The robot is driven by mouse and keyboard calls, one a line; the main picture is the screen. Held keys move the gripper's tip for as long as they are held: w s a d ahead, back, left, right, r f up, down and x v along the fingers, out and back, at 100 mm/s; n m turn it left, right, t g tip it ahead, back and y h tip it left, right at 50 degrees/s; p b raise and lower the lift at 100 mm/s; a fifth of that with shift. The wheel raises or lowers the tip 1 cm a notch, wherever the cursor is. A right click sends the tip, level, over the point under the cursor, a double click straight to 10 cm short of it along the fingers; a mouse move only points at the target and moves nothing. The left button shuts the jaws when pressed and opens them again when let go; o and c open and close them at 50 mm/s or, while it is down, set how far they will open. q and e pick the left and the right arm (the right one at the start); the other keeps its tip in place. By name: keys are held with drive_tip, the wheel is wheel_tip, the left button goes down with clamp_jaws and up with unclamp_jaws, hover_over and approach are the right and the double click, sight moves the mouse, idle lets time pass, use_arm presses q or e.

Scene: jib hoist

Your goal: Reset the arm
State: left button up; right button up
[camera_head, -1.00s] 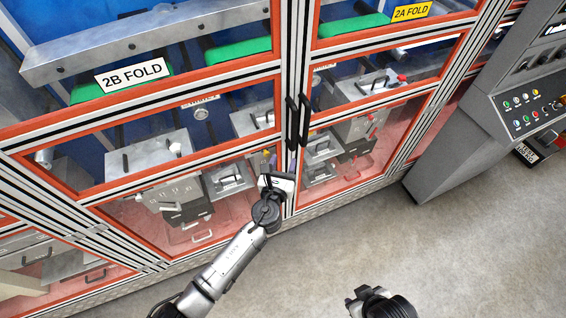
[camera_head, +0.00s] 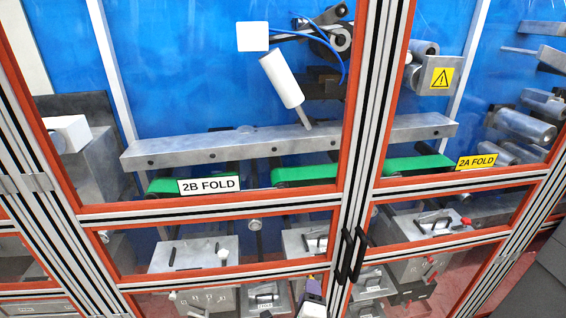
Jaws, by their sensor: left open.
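My left gripper (camera_head: 314,291) shows only in part at the bottom edge of the head view, as a pale body with a bit of purple. It is open, and I see nothing held in it. It is in front of the machine's lower glazed doors, below and left of two black door handles (camera_head: 351,256). Whether it touches the door cannot be told. The rest of the left arm is cut off by the picture edge. My right gripper is out of view.
The orange-framed glass doors (camera_head: 210,212) fill most of the view and look closed. Behind them are a grey beam (camera_head: 290,143), green belts (camera_head: 305,173) and metal boxes. A dark grey cabinet (camera_head: 530,285) stands at lower right.

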use_arm(q)
drive_tip(key=s+a+r+n+g+y+p, duration=0.1)
drive_tip(key=s+a+r+n+g, duration=0.35)
drive_tip(key=a+r+n, duration=0.7)
drive_tip(key=s+a+f+n+g+h+p, duration=0.1)
drive_tip(key=s+a+n+p, duration=0.15)
drive_tip(key=s+a, duration=0.35)
drive_tip(key=s+a+f+n+g+p, duration=0.2)
drive_tip(key=s+a+n, duration=0.2)
drive_tip(key=s, duration=0.4)
drive_tip(key=s+a+f+n+g+p, duration=0.1)
drive_tip(key=s+a+f+g+p, duration=0.1)
drive_tip(key=s, duration=0.8)
drive_tip(key=s+a+f+n+g+y+p, duration=0.1)
drive_tip(key=s+a+f+g+p, duration=0.2)
drive_tip(key=s, duration=0.7)
wheel_tip(320, 180, down, 4)
drive_tip(key=shift+s+a+f, duration=0.15)
drive_tip(key=shift+s+a, duration=0.05)
drive_tip(key=shift+a, duration=0.85)
